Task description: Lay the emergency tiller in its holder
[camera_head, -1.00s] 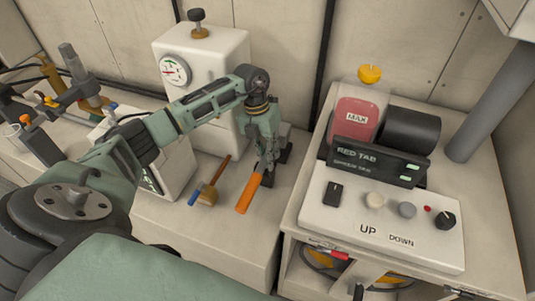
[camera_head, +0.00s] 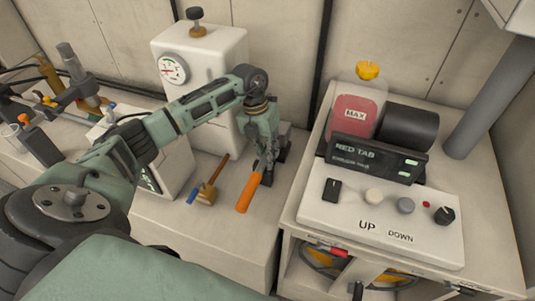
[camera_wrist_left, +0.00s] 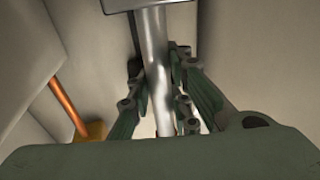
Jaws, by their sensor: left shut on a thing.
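The emergency tiller has an orange grip (camera_head: 248,193) in the head view and a bare metal bar (camera_wrist_left: 158,60) in the left wrist view. My left gripper (camera_head: 262,164) is shut on it, with fingers on both sides of the bar. The grip points toward the front of the bench. Dark blocks (camera_head: 283,154), which look like the holder, stand beside and behind the gripper. A grey block (camera_wrist_left: 150,4) shows at the bar's far end in the wrist view. I cannot tell whether the bar rests in the holder. My right gripper is out of view.
A white tank with a gauge (camera_head: 200,62) stands behind my arm. A control panel (camera_head: 385,222) is on the cabinet to the right. The bench front (camera_head: 225,235) is clear.

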